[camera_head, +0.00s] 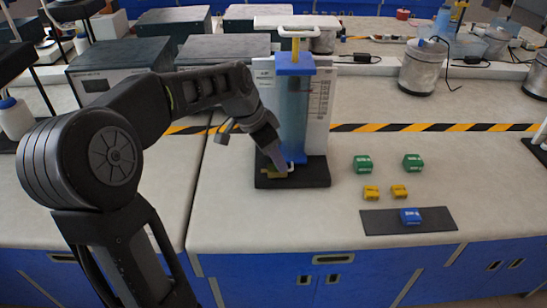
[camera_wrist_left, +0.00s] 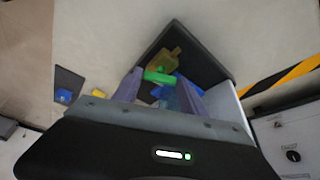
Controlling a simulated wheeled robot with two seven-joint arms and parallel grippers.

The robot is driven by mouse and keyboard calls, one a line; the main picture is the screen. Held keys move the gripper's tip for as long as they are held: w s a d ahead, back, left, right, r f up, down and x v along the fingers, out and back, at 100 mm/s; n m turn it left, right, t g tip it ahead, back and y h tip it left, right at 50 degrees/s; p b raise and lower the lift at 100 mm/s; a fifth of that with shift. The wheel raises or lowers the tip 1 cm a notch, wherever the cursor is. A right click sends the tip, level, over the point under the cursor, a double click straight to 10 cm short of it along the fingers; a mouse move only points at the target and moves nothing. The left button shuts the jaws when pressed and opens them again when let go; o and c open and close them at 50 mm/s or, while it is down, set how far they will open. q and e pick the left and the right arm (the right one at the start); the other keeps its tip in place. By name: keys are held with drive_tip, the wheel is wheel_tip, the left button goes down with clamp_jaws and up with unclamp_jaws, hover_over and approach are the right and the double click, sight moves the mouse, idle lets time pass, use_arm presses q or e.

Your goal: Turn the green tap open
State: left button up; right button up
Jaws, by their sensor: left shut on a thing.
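The green tap (camera_wrist_left: 158,76) shows in the left wrist view between the fingertips of my left gripper (camera_wrist_left: 163,84). In the head view this gripper (camera_head: 276,168) reaches down to the foot of a blue column (camera_head: 294,110) with a scale board, and it hides the tap there. The gripper is shut on the green tap. A yellow part (camera_wrist_left: 166,57) lies just beyond the tap, above the black base (camera_wrist_left: 205,66). The yellow part also shows in the head view beside the fingertips. My right gripper is not in view.
Two green blocks (camera_head: 363,164) and two yellow blocks (camera_head: 371,192) lie on the bench to the right. A blue block (camera_head: 410,215) sits on a dark mat (camera_head: 440,217). Grey boxes (camera_head: 118,74) and a metal canister (camera_head: 420,70) stand behind the striped tape.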

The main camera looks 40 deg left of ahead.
use_arm(q)
drive_tip(key=n, duration=0.1)
drive_tip(key=n+y, duration=0.1)
drive_tip(key=n, duration=0.1)
drive_tip(key=shift+d+n, duration=0.2)
drive_tip(key=shift+n, duration=0.1)
drive_tip(key=n+y+b, duration=0.1)
drive_tip(key=n, duration=0.1)
drive_tip(key=shift+d+n, duration=0.15)
drive_tip(key=shift+n, duration=0.25)
drive_tip(key=n+y+b, duration=0.2)
drive_tip(key=n, duration=0.2)
drive_tip(key=shift+w+d, duration=0.1)
drive_tip(key=shift+d, duration=0.05)
drive_tip(key=shift+n+g+y+b, duration=0.3)
drive_tip(key=shift+n+y+b, duration=0.15)
drive_tip(key=shift+n, duration=0.75)
drive_tip(key=o, duration=1.1)
